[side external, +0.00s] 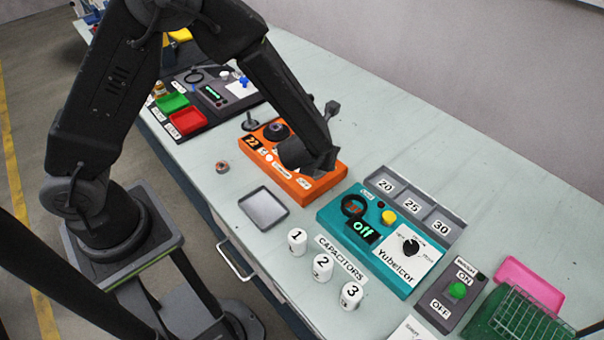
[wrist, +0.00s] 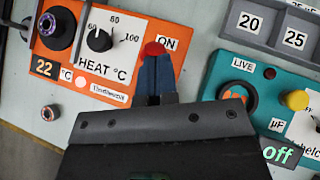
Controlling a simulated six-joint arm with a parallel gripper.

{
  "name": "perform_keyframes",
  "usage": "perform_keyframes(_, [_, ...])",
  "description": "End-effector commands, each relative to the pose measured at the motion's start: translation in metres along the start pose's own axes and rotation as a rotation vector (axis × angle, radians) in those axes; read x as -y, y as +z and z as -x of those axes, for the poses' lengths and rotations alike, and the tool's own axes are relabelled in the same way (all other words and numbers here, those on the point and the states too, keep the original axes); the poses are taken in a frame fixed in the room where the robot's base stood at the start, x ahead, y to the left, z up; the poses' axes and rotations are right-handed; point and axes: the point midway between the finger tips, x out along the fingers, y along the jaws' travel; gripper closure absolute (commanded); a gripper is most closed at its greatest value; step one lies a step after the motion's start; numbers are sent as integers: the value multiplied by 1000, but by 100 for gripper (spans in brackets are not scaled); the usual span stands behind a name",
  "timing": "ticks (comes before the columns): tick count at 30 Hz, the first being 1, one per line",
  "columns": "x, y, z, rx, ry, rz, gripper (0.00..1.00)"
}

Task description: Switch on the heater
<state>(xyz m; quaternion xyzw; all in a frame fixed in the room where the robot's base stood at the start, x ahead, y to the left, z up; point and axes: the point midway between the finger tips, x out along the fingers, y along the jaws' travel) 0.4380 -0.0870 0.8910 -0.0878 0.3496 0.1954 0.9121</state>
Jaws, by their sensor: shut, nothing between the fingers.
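The heater is an orange box (side external: 318,186) on the bench, and it also shows in the wrist view (wrist: 114,22). Its "HEAT °C" dial (wrist: 100,40) has a black knob, and its small display (wrist: 44,68) reads 22. A red button (wrist: 154,48) sits beside the "ON" label (wrist: 167,43). My gripper (wrist: 156,58) is shut and empty, with its fingertips at the red button and partly covering it. I cannot tell whether they touch or press it. In the side external view my gripper (side external: 322,168) is low over the box's right part and hides the button.
A teal Yubelcor unit (side external: 330,222) reading "off" stands right of the heater. A grey tray (side external: 264,208) and white capacitors (side external: 297,240) lie in front. A round socket (wrist: 57,27) is at the heater's left end.

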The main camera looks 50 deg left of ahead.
Motion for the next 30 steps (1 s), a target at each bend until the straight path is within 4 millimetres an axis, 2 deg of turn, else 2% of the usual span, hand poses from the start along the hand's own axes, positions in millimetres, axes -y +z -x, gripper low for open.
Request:
perform_keyframes(15, [5, 7, -8, 0, 1, -1, 100])
perform_keyframes(30, [5, 6, -4, 0, 0, -2, 100])
